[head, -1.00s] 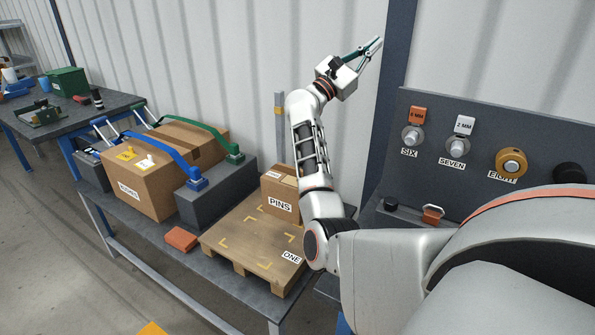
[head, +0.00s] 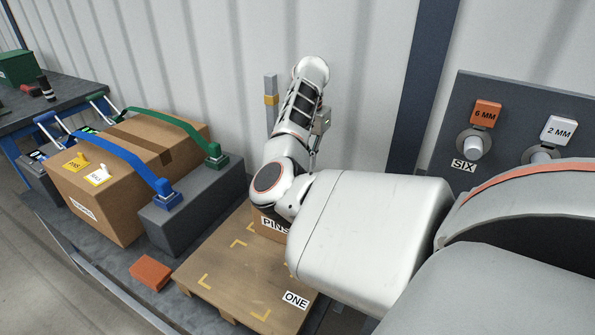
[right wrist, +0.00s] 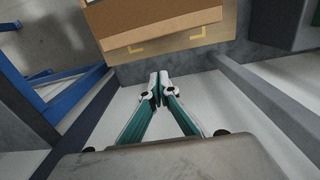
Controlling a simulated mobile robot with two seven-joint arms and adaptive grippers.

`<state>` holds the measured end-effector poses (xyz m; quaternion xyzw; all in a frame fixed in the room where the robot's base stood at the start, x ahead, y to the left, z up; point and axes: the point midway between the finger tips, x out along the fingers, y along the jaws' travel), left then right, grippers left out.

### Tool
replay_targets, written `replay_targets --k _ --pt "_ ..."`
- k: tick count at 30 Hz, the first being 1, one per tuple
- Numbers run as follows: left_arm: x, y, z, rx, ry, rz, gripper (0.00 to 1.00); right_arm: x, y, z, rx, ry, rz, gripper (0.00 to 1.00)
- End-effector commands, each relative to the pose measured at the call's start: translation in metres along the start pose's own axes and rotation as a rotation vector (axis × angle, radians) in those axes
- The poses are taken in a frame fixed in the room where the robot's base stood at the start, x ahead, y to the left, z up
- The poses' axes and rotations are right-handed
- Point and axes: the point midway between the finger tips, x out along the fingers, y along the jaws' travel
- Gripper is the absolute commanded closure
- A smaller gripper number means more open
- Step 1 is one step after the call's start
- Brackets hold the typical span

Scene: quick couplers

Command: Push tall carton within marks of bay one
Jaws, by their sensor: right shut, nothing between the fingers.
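The tall carton labelled PINS (head: 270,236) stands upright on a wooden pallet (head: 228,290) labelled ONE, toward its back right. My right arm hides most of the carton in the head view. Yellow corner marks lie on the pallet in front of and left of the carton. In the right wrist view the carton (right wrist: 150,14) shows at the top edge, with a strip of pallet and two yellow marks below it. My right gripper (right wrist: 160,78) is shut and empty, apart from the carton and beyond the pallet's edge. In the head view the right gripper (head: 316,145) is mostly hidden behind the arm. My left gripper is not in view.
A large carton (head: 110,200) strapped with blue and green bands sits left of the pallet, beside a dark grey block (head: 185,215). An orange brick (head: 150,273) lies near the bench's front edge. A panel with knobs (head: 520,85) stands at the right. A post rises behind the pallet.

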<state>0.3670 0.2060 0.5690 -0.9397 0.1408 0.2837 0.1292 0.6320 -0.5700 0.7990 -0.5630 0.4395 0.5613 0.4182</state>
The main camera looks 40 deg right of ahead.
Motion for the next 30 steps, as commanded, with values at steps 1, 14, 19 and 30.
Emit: replay_targets --k 1,14,19,30 --pt "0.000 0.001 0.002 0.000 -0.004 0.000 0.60 0.003 -0.004 0.004 0.015 -0.015 -0.013 1.00" --pt "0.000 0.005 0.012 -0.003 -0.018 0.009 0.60 0.068 -0.006 0.008 0.024 -0.026 -0.015 1.00" --pt "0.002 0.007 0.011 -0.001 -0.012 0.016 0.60 0.101 -0.006 0.008 0.024 -0.025 -0.014 1.00" --pt "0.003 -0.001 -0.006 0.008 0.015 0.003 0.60 0.097 -0.009 0.045 0.024 -0.021 -0.025 1.00"
